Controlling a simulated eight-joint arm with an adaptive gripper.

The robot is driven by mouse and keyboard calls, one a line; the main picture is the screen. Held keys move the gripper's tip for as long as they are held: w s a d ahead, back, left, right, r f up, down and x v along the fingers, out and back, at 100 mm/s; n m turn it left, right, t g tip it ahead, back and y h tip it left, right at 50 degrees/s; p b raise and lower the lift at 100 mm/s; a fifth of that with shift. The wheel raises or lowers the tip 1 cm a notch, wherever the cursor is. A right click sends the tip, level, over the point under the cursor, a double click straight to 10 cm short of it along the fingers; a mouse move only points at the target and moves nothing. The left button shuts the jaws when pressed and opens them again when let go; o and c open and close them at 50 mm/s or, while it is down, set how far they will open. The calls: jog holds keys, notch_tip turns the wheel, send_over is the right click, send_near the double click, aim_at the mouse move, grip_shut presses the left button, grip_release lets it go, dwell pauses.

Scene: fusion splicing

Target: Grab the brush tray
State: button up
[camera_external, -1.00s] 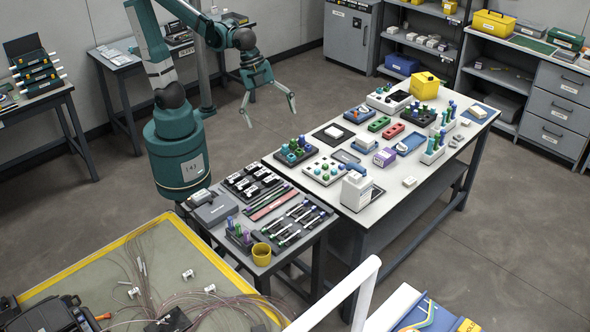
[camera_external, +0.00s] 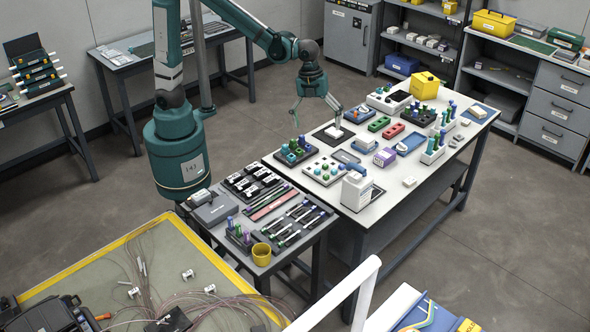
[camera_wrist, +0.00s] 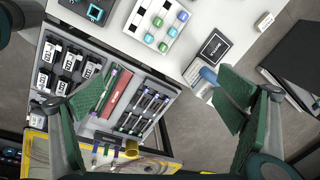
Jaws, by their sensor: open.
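My gripper (camera_external: 315,118) is open and empty, its two fingers spread above the back left part of the long white table. It also shows open in the wrist view (camera_wrist: 165,85), with a green pad on each side. A dark tray (camera_external: 297,222) with several slim brush-like tools lies on the smaller grey table, away from the gripper in the external view. I take it for the brush tray, but its label cannot be read. In the wrist view this tray (camera_wrist: 142,106) shows between the fingers, well below them. Nothing touches it from the gripper.
Beside the tray are a red and green strip tray (camera_external: 270,203), a black tray (camera_external: 254,184) of labelled parts, a yellow cup (camera_external: 261,254) and a grey box (camera_external: 213,210). The long white table (camera_external: 410,180) holds several racks, a white bottle (camera_external: 356,188) and a yellow container (camera_external: 425,86).

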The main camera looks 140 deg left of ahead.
jog(key=w+a+f+m+g, duration=0.1)
jog(key=a+f+m, duration=0.2)
jog(key=a+f, duration=0.7)
jog(key=m+g+h, duration=0.1)
jog(key=m+h, duration=0.1)
jog(key=m, duration=0.1)
send_near(346, 158)
jog(key=shift+d+r, duration=0.3)
jog(key=shift+r, duration=0.05)
jog(key=shift+d+f, duration=0.15)
jog(key=shift+f, duration=1.15)
jog(key=shift+d+f+b, duration=0.15)
jog(key=shift+f+b, duration=0.25)
jog(key=shift+f, duration=0.9)
jog(key=shift+d+f+b, duration=0.2)
jog(key=shift+f+b, duration=0.2)
jog(key=shift+f, duration=0.9)
jog(key=c, duration=1.3)
